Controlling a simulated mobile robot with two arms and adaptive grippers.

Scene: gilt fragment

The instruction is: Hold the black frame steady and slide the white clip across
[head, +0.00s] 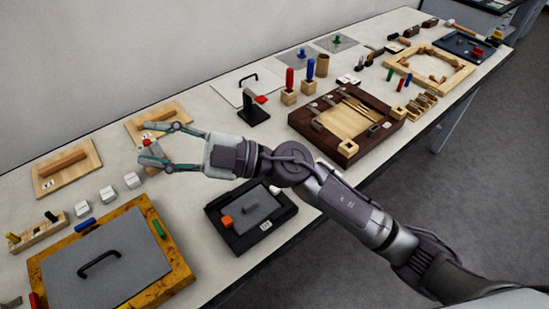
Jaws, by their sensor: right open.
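A black frame (240,242) lies near the table's front edge, with a grey plate (258,211) inside it. An orange block (226,222) sits at its left end. A small white piece (275,190) shows at its right side, and a white label-like piece (265,226) lies at its front; I cannot tell which is the clip. My right gripper (145,144) is open, left of and behind the frame, well apart from it. A small red-topped piece (147,141) shows between its fingertips; contact cannot be told. My left gripper is not in view.
My right arm passes close above the frame's right side. A burl-wood frame with a grey panel (105,270) stands at the front left, beside white cubes (108,194). A dark wooden tray (335,148) lies to the right. Bare table shows left of the black frame.

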